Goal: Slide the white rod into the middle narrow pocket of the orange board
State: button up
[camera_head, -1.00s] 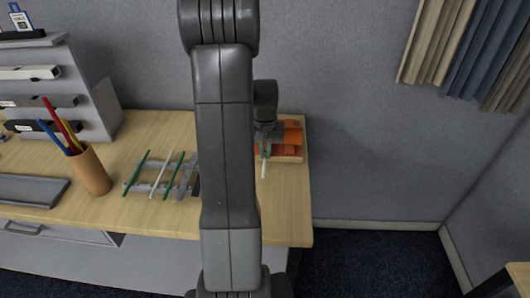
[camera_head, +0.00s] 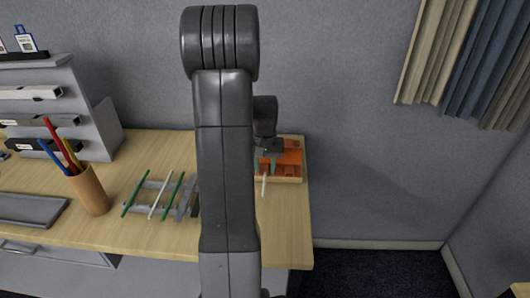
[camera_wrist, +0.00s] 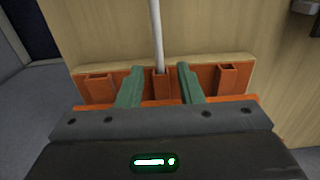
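The orange board (camera_head: 292,158) lies on a pale wooden base near the table's right end, partly hidden by my arm. In the wrist view its orange face (camera_wrist: 98,90) shows three pockets side by side. The white rod (camera_wrist: 157,35) has its near end in the middle pocket (camera_wrist: 161,88), and its rest sticks out over the table. How deep it sits cannot be told. The rod also shows in the head view (camera_head: 264,186). My gripper (camera_wrist: 160,80) is open, with its green fingers on either side of the middle pocket, apart from the rod.
A rack (camera_head: 184,200) holding green rods and another white rod stands left of my arm. Further left are a pen cup (camera_head: 90,192), a grey tray (camera_head: 30,208) and a grey shelf unit (camera_head: 95,130). The table's right edge is close to the board.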

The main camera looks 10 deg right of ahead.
aim_at(265, 175)
notch_tip(265, 175, up, 13)
jog(key=shift+f+b, duration=0.15)
jog(key=shift+b, duration=0.25)
